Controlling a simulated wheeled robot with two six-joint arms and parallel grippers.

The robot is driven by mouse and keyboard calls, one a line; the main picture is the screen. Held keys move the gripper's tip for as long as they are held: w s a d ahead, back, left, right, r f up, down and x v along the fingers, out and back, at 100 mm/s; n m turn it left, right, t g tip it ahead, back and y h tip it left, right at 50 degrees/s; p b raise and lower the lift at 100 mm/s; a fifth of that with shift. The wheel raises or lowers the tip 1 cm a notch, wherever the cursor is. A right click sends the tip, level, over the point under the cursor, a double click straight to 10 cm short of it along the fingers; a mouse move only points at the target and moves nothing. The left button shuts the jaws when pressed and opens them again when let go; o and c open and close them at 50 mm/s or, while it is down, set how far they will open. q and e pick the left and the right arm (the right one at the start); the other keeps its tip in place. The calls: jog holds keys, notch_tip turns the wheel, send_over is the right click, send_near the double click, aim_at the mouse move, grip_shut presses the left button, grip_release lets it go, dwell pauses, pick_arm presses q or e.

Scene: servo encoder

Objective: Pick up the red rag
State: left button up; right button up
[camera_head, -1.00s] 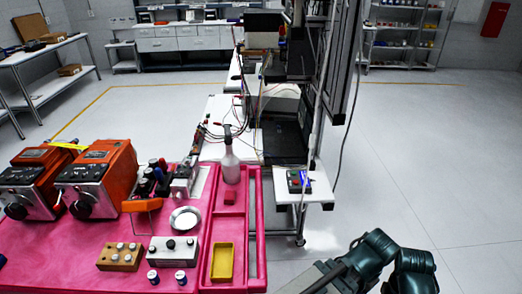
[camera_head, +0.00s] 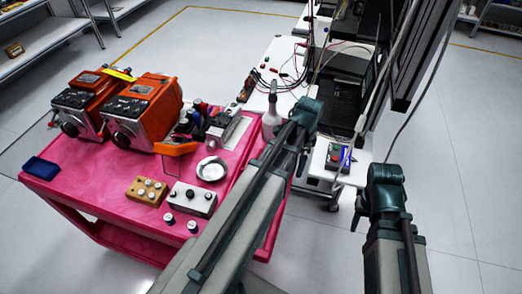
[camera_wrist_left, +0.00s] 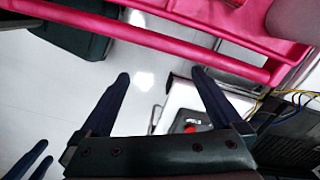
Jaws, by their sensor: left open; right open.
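I see no red rag that I can make out now; my left arm covers much of the pink cart's right part in the head view. The pink cart (camera_head: 95,180) shows at left there, and its rails (camera_wrist_left: 150,38) cross the top of the left wrist view. My left gripper (camera_wrist_left: 160,84) is open and empty beside the rails, with pale floor and part of a white stand between its fingers. Two dark fingertips at the lower left of that view look like my right gripper (camera_wrist_left: 46,151), apart and empty. In the head view, my right arm stands right of the cart.
Orange devices (camera_head: 143,108), a blue folded cloth (camera_head: 40,168), a metal dish (camera_head: 211,169), a tan knob box (camera_head: 147,190) and a spray bottle (camera_head: 271,122) are on the cart. A white bench and a dark monitor frame stand behind. Floor at right is clear.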

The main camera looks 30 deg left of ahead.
pick_arm(q)
jog(key=w+a+r+m+p, duration=0.1)
jog(key=w+a+r+m, duration=0.15)
jog(key=a, duration=0.55)
jog(key=w+a+r+m+p, duration=0.1)
jog(key=w+a+m+p, duration=0.15)
jog(key=a, duration=0.55)
jog(key=shift+m, duration=0.3)
notch_tip(320, 180, down, 9)
jog(key=b, duration=0.9)
jog(key=shift+s+r+b, duration=0.1)
jog(key=shift+r+b, duration=0.1)
jog(key=shift+b, duration=0.1)
jog(key=f+b, duration=0.5)
jog(key=shift+s+f, duration=0.15)
jog(key=shift+s, duration=0.05)
